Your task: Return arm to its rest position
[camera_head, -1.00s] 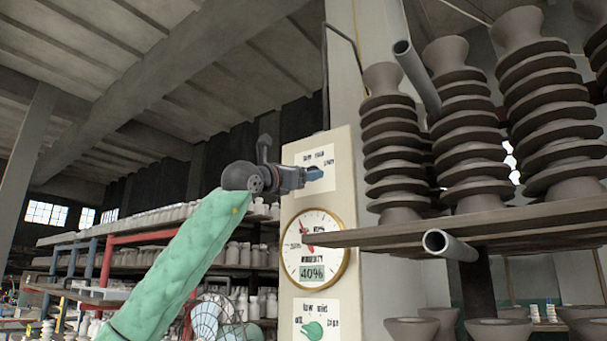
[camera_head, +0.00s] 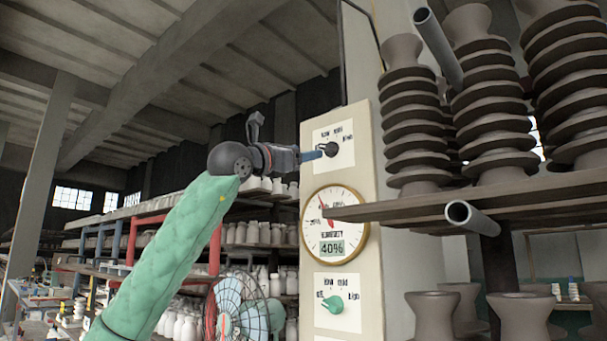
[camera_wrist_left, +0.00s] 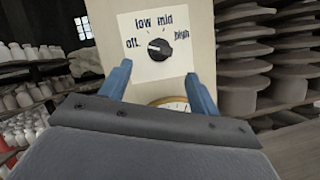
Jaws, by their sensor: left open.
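My left arm, in a green padded sleeve, reaches up from the lower left in the head view. My left gripper (camera_head: 318,154) has blue fingers and is close to the black upper knob (camera_head: 332,149) on the panel (camera_head: 369,200). In the left wrist view the fingers (camera_wrist_left: 160,85) are spread apart and empty. The black knob (camera_wrist_left: 158,49) shows beyond them, with off, low, mid and high marks around it; its pointer faces left. I cannot tell the exact gap to the knob. My right gripper is not in view.
A round gauge (camera_head: 334,228) reading 40% and a green lower knob (camera_head: 334,304) are on the panel. A shelf board (camera_head: 440,206) with stacked clay insulators and metal pipes juts out right of it. A fan (camera_head: 238,307) and pottery shelves stand behind my arm.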

